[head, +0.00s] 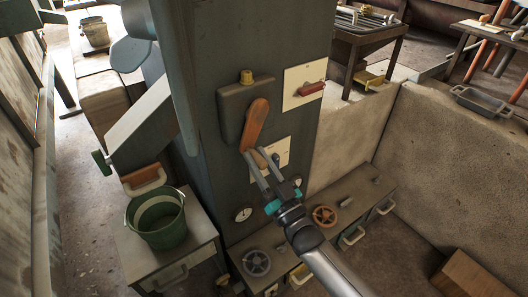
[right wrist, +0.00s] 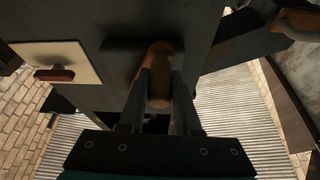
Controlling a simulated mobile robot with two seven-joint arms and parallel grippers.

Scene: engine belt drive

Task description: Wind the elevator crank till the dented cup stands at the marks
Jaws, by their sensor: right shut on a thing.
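The elevator crank's orange arm (head: 256,122) hangs down and slightly left from a box on the front of the dark grey elevator leg (head: 218,150). Its tan handle (head: 257,159) is at the lower end. My right gripper (head: 263,163) reaches up from the lower right and is shut on this handle. In the right wrist view, the handle (right wrist: 159,88) is between the fingers of the right gripper (right wrist: 157,100). I cannot make out the dented cup or the marks in either view. My left gripper is not in view.
A green bucket (head: 156,218) stands on a cabinet left of the leg. A low bench (head: 345,208) with a spoked wheel (head: 325,215) and drawer handles lies below the crank. A pale plate with a red handle (head: 311,89) is right of the crank. A pale wall stands right.

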